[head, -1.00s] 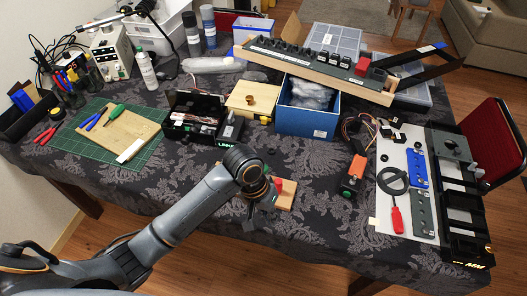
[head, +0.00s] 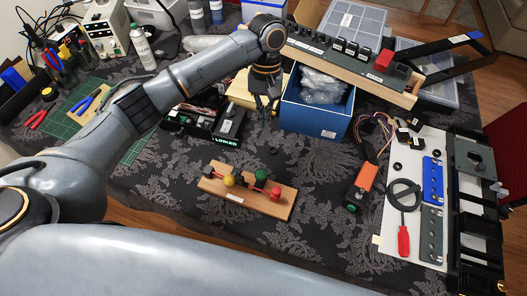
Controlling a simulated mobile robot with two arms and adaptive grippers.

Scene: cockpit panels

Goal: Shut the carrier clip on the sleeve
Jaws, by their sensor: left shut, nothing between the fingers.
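I cannot make out the carrier clip or the sleeve for certain at this size. A wooden board (head: 213,188) on the dark tablecloth bears a yellow ball (head: 229,180), a green ball (head: 261,175), a red piece (head: 276,193) and dark parts between them. My left gripper (head: 266,108) points down beside the blue box, over the near side of the light wooden box, well behind the board. Its fingers look shut, with nothing held. My left arm crosses the upper left and hides part of the green mat. My right gripper does not show.
The blue box (head: 308,120) holds plastic bags. A black case (head: 185,122) lies left of it. A long switch panel (head: 350,52) rests tilted at the back.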

